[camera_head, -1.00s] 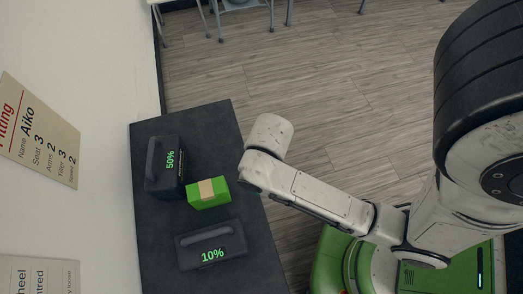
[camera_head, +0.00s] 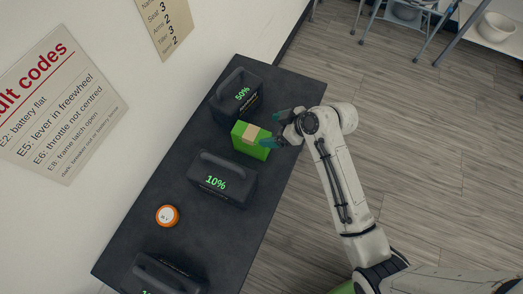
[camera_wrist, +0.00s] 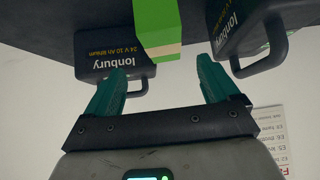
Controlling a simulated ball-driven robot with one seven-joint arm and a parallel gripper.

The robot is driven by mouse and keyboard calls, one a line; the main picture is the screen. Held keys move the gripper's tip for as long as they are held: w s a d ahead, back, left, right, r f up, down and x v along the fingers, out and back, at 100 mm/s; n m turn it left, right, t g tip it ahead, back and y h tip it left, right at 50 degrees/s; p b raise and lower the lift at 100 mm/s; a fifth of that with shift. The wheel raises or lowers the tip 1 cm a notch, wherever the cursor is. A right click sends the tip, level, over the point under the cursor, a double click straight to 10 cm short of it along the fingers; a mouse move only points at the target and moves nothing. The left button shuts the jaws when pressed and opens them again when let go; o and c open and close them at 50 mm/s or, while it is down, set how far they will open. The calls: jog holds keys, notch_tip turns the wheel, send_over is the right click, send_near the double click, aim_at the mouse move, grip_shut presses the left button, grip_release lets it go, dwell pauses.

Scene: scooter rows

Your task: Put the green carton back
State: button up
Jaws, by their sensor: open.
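The green carton (camera_head: 249,144) with a tan band stands on the dark bench (camera_head: 225,236), between the 50% battery (camera_head: 238,97) and the 10% battery (camera_head: 222,180). My gripper (camera_head: 275,129) is open at the carton's right side, its teal fingers apart and pointing towards it. In the wrist view the carton (camera_wrist: 156,22) shows ahead, between and just beyond the open fingertips (camera_wrist: 160,70). Nothing is held. I cannot tell whether a finger touches the carton.
An orange-and-white round container (camera_head: 167,215) sits on the bench near the wall. Another battery (camera_head: 165,275) stands at the bench's near end. The wall with signs (camera_head: 60,105) borders the left. Open floor (camera_head: 430,180) lies to the right.

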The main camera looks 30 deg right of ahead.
aim_at(255, 134)
jog(key=x, duration=1)
jog(key=shift+a+f, duration=0.3)
jog(key=shift+f, duration=0.05)
jog(key=shift+c, duration=0.2)
jog(key=c, duration=1.2)
